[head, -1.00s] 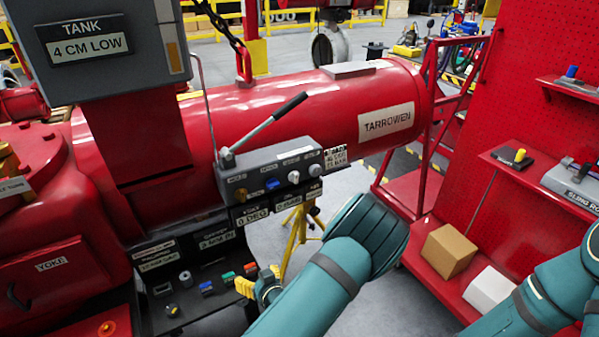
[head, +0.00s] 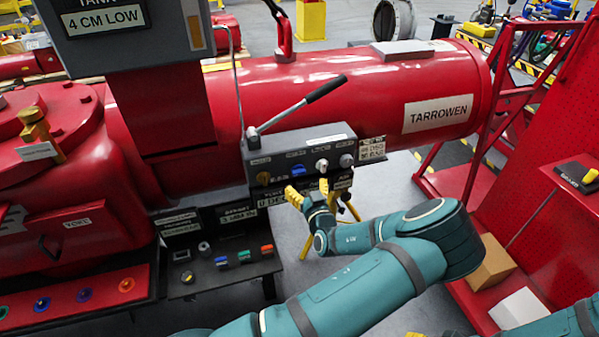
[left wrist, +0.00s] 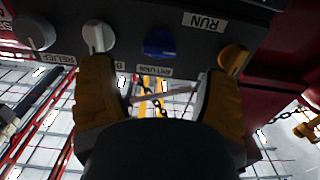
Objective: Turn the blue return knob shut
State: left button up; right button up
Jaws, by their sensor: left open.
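The blue return knob (head: 298,170) sits on the front of the grey control box (head: 280,148), between a yellow knob (head: 263,178) and a white knob (head: 321,165). It also shows in the left wrist view (left wrist: 160,43), at the top middle. My left gripper (head: 308,191) is open, with its yellow fingertips just below and in front of the knob row. In the left wrist view its two fingers (left wrist: 160,88) stand wide apart, one to each side of the blue knob, with nothing between them. Whether a fingertip touches the box cannot be told.
A black-handled lever (head: 300,104) rises from the box top. A grey knob (head: 346,160) is at the right end. A lower console (head: 215,268) with coloured switches stands at lower left. A red rack with a cardboard box (head: 492,262) is at right. My right arm barely shows at the bottom right.

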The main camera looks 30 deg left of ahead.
aim_at(300, 174)
pick_arm(q)
jog(key=x, duration=0.6)
jog(key=shift+w+a, duration=0.25)
jog(key=c, duration=1.2)
